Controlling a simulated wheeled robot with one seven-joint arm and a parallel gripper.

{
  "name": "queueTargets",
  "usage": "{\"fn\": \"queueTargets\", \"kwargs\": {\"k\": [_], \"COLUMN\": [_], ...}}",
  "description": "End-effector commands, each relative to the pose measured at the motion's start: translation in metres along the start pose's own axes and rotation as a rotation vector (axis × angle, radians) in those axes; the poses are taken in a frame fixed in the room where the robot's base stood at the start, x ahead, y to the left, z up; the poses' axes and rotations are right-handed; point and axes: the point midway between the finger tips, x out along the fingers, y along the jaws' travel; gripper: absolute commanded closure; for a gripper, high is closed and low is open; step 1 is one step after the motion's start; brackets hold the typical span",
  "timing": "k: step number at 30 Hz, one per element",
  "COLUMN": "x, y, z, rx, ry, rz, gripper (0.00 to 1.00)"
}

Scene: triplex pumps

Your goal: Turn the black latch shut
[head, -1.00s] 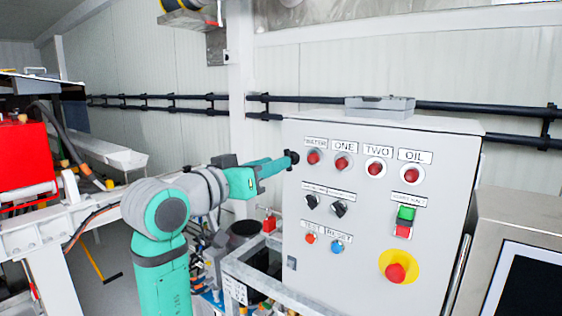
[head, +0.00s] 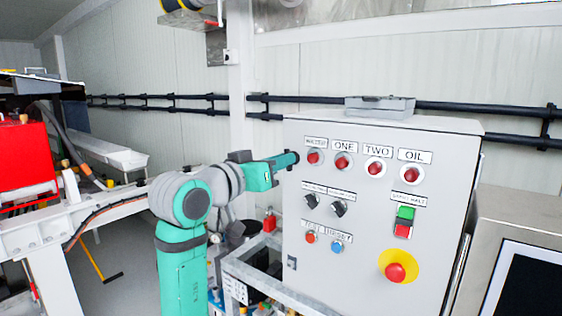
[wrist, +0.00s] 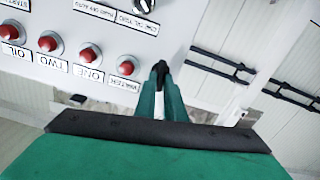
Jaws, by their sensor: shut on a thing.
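The grey control cabinet (head: 345,250) stands right of centre in the head view. My gripper (head: 292,159) reaches from the left to the upper left edge of its door. In the wrist view my gripper's green fingers (wrist: 160,85) come close together at the door edge. They are shut on the small black latch (wrist: 160,67), which shows at their tips. In the head view the fingers largely cover this latch, so its exact angle cannot be told. A second small dark latch (head: 291,263) sits lower on the same door edge, apart from my gripper.
Red lamps (head: 343,161), black selector knobs (head: 338,209) and a red emergency button (head: 395,272) on yellow are on the door, right of my gripper. A metal frame (head: 265,280) stands below. Black pipes (head: 470,108) run along the wall behind.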

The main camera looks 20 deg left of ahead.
Motion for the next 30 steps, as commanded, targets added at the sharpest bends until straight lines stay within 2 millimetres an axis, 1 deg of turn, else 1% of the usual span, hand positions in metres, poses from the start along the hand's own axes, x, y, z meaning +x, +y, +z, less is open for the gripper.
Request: {"fn": "queueTargets", "kwargs": {"k": [5, 11, 17, 30], "x": [0.0001, 0.0009, 0.0013, 0.0019], "y": [0.0004, 0.0004, -0.0002, -0.0011], "z": [-0.0004, -0.0004, -0.0006, 0.0003], "rx": [-0.026, -0.118, -0.28, -0.699], "ry": [0.001, 0.001, 0.002, 0.002], "rz": [0.001, 0.001, 0.003, 0.005], "gripper": [1.0, 1.0, 1.0, 1.0]}}
